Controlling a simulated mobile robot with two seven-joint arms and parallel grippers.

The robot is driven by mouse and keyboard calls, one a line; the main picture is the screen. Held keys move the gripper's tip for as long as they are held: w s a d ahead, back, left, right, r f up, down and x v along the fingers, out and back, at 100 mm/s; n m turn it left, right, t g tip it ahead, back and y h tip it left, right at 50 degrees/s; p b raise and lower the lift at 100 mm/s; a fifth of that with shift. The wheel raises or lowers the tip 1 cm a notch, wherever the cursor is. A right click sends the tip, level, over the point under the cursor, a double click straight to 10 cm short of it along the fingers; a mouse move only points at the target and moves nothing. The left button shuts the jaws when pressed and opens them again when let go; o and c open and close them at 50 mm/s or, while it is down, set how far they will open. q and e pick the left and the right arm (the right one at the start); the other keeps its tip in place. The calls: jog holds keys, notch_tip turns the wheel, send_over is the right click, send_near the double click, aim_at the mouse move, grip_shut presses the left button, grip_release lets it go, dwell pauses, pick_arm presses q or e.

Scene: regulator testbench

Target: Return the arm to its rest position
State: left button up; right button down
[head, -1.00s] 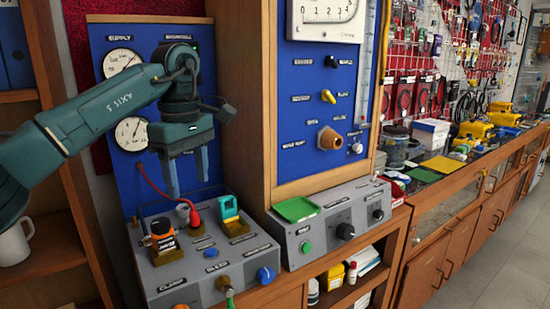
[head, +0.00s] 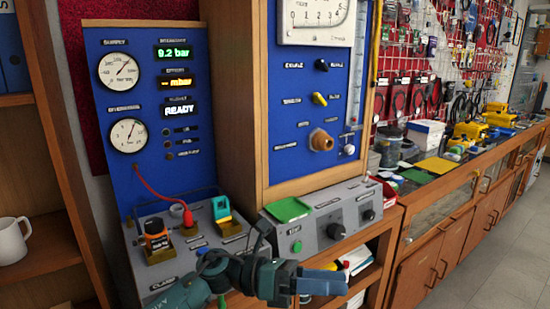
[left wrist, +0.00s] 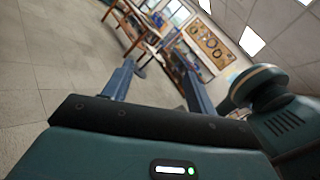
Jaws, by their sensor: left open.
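My left gripper (head: 325,280) is low at the front of the bench in the head view, pointing right, below the grey control box. Its blue-grey fingers also show in the left wrist view (left wrist: 158,88), spread apart with nothing between them. That view looks out over the floor and the room. My left arm comes in along the bottom edge and hides part of the test panel's front. My right gripper is in neither view.
The test panel (head: 185,240) carries an orange-and-black device (head: 156,236), a teal device (head: 222,210) and a red cable (head: 158,190). The display (head: 180,110) reads READY. A grey box (head: 330,215) holds a green tray (head: 288,209). Open floor (head: 480,270) lies right.

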pick_arm(q)
jog(key=a+f+n+t+y, duration=0.5)
jog(key=n+t, duration=0.6)
jog(key=n, duration=0.6)
jog(key=a+f+n+t+y, duration=0.3)
jog(key=a+f+n+t, duration=0.6)
jog(key=n, duration=0.8)
jog(key=s+a+f+n+g+y+p, duration=0.1)
jog(key=s+a+f+n+g+y, duration=0.4)
jog(key=s+f+n, duration=0.7)
jog(key=s+a+f+y, duration=0.2)
jog(key=a, duration=0.1)
jog(key=shift+s+a+f+n, duration=0.2)
jog(key=shift+a+f+n, duration=0.15)
jog(key=shift+n, duration=0.05)
